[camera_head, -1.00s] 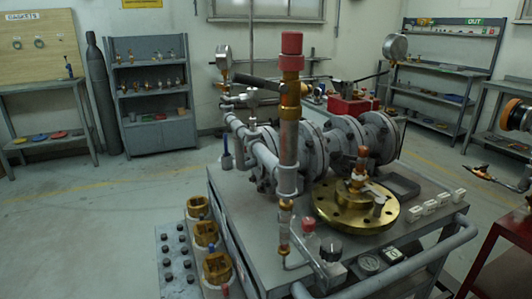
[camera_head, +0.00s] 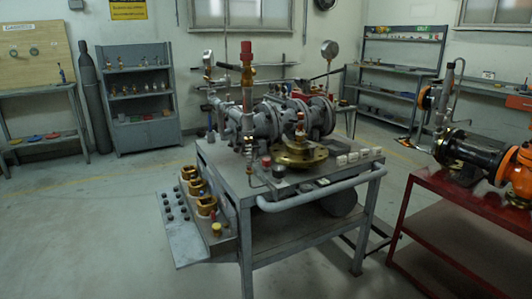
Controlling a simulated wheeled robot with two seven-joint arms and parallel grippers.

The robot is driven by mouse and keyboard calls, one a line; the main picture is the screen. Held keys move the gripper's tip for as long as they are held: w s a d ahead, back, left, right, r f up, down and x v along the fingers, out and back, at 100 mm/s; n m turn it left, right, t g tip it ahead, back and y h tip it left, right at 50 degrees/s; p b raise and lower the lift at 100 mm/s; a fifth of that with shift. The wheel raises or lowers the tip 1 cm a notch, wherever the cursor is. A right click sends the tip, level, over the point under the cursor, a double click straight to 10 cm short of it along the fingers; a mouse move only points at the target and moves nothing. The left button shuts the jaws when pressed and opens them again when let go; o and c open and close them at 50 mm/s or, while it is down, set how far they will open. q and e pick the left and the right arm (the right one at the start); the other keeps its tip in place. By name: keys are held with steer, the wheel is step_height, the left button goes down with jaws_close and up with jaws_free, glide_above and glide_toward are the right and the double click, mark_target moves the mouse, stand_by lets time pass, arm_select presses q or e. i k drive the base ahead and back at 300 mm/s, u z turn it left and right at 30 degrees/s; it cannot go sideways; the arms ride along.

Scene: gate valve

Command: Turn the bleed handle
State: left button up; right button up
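The grey valve and pipe assembly (camera_head: 265,122) lies on top of a grey steel cart in the middle of the view. An upright pipe with a red cap (camera_head: 247,62) rises from it, with slim fittings and a thin tube (camera_head: 249,172) low at its front. A brass flange (camera_head: 303,158) lies in front of the assembly. A red knob (camera_head: 266,161) and a black knob (camera_head: 278,171) stand near the cart's front edge. Dark levers near the pipe's upper part are small. I cannot tell which part is the bleed handle. Neither of my grippers is in view.
The cart's front rail (camera_head: 320,194) faces me. A side shelf (camera_head: 183,238) with brass fittings juts out left. A red table (camera_head: 445,215) bearing a black and orange pump (camera_head: 478,160) stands at right. Open floor (camera_head: 90,235) lies left.

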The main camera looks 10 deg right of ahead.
mark_target(256, 147)
steer(key=z, duration=0.5)
steer(key=i, duration=0.9)
steer(key=z, duration=0.2)
